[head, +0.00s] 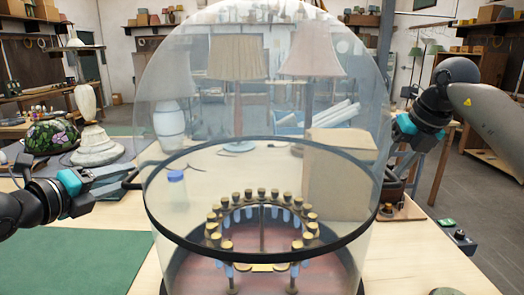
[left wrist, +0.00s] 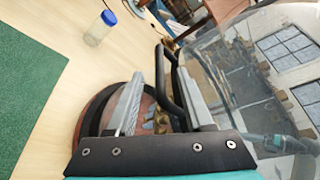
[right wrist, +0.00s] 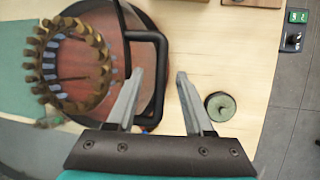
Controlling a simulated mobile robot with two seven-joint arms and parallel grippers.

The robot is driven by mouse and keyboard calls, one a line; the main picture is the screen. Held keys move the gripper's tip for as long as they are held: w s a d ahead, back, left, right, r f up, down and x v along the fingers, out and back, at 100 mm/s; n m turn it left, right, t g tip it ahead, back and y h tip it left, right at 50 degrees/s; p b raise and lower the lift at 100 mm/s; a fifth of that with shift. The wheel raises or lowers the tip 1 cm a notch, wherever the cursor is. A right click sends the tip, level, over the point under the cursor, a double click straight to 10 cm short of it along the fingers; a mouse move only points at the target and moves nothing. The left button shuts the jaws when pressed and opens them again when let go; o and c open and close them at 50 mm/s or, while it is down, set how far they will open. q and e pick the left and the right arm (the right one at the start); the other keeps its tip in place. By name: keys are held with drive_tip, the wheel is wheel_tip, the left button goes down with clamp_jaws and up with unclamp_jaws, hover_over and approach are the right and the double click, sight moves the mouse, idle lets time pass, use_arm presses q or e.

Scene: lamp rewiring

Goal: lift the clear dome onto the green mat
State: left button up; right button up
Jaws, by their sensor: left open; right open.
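The clear dome (head: 262,110) stands large in the middle of the head view, with a black band around it and a black handle on each side. Through it I see a reddish round base (head: 270,272) carrying a ring of brass pegs. The green mat (head: 70,258) lies flat at the left. My left gripper (head: 122,182) is at the dome's left side; in the left wrist view its open fingers stand either side of the black handle (left wrist: 163,80). My right gripper (head: 396,165) is at the right side, open around the other handle (right wrist: 160,75). Whether the fingers touch the handles is unclear.
A flowered lampshade (head: 52,136) and a pale lamp base (head: 96,145) stand behind the mat. A cardboard box (head: 340,172) is behind the dome. A small round green-topped piece (right wrist: 220,106) lies near the table's right edge.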

use_arm(q)
drive_tip(key=shift+x, duration=2.5)
use_arm(e)
drive_tip(key=shift+x, duration=2.45)
use_arm(q)
clamp_jaws()
use_arm(e)
clamp_jaws()
use_arm(q)
drive_tip(key=shift+a+r, duration=0.1)
drive_tip(key=shift+r, duration=0.3)
use_arm(e)
drive_tip(key=shift+w+r, duration=0.15)
drive_tip(key=shift+r, duration=0.15)
